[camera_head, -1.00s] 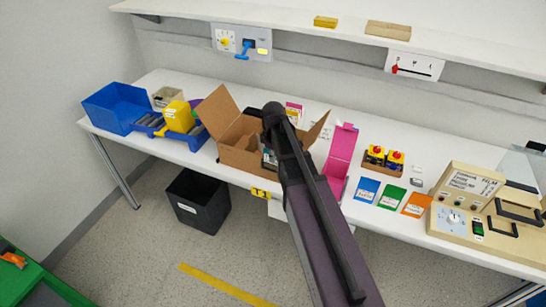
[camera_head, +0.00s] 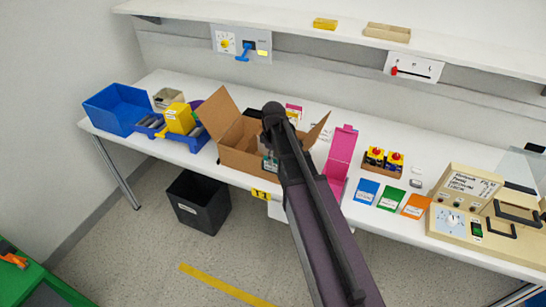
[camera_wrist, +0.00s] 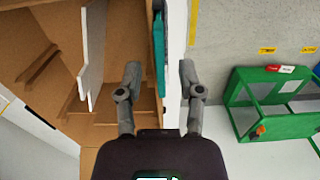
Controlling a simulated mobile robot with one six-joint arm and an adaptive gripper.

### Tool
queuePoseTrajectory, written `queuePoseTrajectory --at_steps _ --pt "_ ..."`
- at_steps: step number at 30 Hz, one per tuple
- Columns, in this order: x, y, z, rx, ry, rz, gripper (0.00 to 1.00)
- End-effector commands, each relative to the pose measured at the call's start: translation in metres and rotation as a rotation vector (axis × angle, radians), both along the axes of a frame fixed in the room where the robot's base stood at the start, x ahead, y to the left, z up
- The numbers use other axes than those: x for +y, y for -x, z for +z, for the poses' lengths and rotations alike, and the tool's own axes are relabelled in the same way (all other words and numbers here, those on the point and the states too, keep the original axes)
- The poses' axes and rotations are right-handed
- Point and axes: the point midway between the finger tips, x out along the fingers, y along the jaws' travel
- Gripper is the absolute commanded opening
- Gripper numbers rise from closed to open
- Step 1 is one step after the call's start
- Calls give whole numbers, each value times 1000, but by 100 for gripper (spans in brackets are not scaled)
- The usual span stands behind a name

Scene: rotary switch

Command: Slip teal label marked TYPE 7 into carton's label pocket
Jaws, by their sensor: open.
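The open carton (camera_head: 240,152) stands on the bench, its flaps spread. The teal label (camera_head: 269,164) shows as a small patch at the carton's front wall, partly hidden by my arm. In the wrist view the teal label (camera_wrist: 158,50) is a narrow strip seen nearly edge-on along the outside of the carton wall (camera_wrist: 145,100). My gripper (camera_wrist: 158,78) is open, with one finger on each side of the strip and clear gaps to both. The label pocket and the TYPE 7 print cannot be made out, so I cannot tell how far the label sits in it.
A pink folder-like box (camera_head: 340,160) stands right of the carton. Blue (camera_head: 366,190), green (camera_head: 391,198) and orange (camera_head: 415,206) cards lie along the bench front. Blue bins (camera_head: 115,108) are at the left. A black bin (camera_head: 197,204) stands on the floor below.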

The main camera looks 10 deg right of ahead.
Motion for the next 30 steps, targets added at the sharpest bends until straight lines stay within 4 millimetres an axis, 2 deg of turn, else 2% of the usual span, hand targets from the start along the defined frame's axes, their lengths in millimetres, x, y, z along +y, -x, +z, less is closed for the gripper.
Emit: queuePoseTrajectory --at_steps 1,6,7,21,30 --pt "0 0 7 0 0 0 49" --pt "0 0 21 0 0 0 49" --pt "0 0 17 0 0 0 49" --pt "0 0 59 0 0 0 49" --pt "0 0 72 0 0 0 49"
